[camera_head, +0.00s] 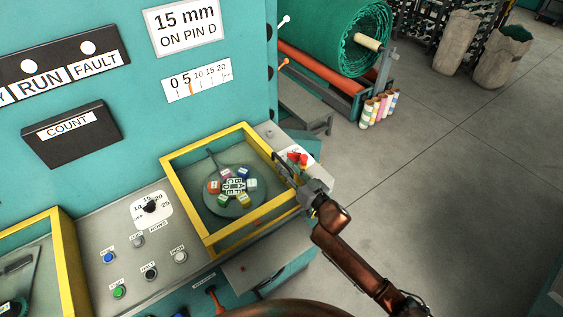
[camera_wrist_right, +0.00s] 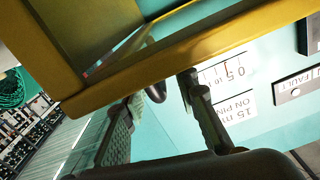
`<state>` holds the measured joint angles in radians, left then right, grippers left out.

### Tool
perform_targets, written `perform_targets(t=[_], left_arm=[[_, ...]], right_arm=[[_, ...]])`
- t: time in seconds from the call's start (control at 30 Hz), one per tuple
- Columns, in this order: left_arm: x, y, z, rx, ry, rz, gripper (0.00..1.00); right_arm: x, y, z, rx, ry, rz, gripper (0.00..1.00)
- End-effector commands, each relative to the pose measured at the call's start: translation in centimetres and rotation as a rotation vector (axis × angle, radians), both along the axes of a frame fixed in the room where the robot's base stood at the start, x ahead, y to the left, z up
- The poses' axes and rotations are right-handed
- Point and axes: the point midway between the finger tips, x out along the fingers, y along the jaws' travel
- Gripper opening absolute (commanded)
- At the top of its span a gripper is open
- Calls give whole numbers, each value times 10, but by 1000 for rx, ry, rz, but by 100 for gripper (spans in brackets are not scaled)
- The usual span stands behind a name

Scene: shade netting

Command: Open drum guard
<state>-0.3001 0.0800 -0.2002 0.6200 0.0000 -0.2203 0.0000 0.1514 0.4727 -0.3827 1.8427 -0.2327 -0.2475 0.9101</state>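The drum guard is a yellow frame (camera_head: 171,191) over a recess in the teal machine's deck. It appears closed, and a round drum plate (camera_head: 228,203) with several coloured blocks shows through it. My right gripper (camera_head: 287,172) is at the guard's right side, close to its edge. In the right wrist view a thick yellow bar (camera_wrist_right: 190,58) of the guard crosses just past the fingertips. Contact with the bar cannot be made out. My left gripper is out of view.
A second yellow-framed guard (camera_head: 70,262) stands at the lower left. Between them are buttons and a dial (camera_head: 151,207). Red knobs (camera_head: 297,159) sit just behind my right gripper.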

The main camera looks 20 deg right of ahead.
Motion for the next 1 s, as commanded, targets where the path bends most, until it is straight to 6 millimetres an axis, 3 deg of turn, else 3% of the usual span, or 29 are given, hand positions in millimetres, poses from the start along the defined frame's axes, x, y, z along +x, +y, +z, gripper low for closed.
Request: perform_targets(t=[0.23,0.6,1.0], left_arm=[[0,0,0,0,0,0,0],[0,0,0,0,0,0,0],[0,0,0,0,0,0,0]], right_arm=[[28,10,0,-1,1,-1,27],[32,11,-1,0,1,-2,27],[32,11,-1,0,1,-2,0]])
